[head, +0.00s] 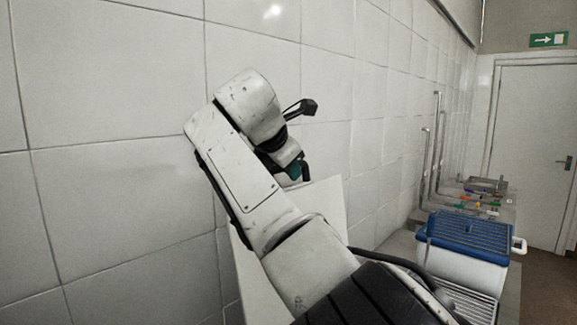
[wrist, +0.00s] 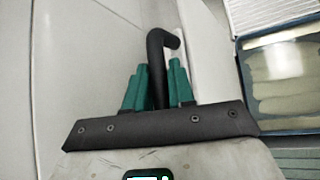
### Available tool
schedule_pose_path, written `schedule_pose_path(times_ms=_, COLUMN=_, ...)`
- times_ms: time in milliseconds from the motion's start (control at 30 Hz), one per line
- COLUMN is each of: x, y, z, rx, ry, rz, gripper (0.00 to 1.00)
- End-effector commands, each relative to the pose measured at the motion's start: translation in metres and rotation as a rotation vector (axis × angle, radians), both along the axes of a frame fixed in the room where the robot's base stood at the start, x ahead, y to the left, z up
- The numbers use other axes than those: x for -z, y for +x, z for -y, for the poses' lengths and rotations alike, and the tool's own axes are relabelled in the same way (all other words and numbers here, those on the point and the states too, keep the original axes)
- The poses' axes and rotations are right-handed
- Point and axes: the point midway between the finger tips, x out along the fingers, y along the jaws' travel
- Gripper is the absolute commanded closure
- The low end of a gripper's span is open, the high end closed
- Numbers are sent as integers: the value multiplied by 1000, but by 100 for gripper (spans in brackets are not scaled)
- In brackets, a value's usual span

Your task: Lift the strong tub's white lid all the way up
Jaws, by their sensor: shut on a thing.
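The white lid (head: 333,200) shows as a pale panel standing steeply near the tiled wall, partly hidden behind my arm. My gripper (head: 297,170) is at its upper part, small and half hidden in the head view. In the wrist view, the teal fingers of my gripper (wrist: 159,80) are shut on a black bent bar (wrist: 157,50), which seems to be the lid's handle. The bar's lower end is hidden between the fingers. The tub's body cannot be made out behind my arm.
A blue-and-white container (head: 465,240) stands on the right. Behind it, a counter carries small coloured items (head: 480,200) and upright metal pipes (head: 437,140). The tiled wall (head: 110,150) is close on the left. In the wrist view, a blue-rimmed box (wrist: 243,75) holds pale rolls.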

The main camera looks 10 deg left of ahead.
Motion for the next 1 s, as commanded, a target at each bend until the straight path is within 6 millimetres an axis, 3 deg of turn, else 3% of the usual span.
schedule_pose_path(times_ms=33, x=5, y=1, z=-7, rx=-16, ry=10, rz=0, gripper=100)
schedule_pose_path(times_ms=67, x=5, y=1, z=-7, rx=-17, ry=10, rz=0, gripper=76)
schedule_pose_path(times_ms=267, x=5, y=0, z=-7, rx=-16, ry=10, rz=0, gripper=56)
schedule_pose_path(times_ms=567, x=1, y=-5, z=-9, rx=-15, ry=9, rz=0, gripper=56)
schedule_pose_path(times_ms=1000, x=-53, y=-62, z=-21, rx=-15, ry=11, rz=9, gripper=56)
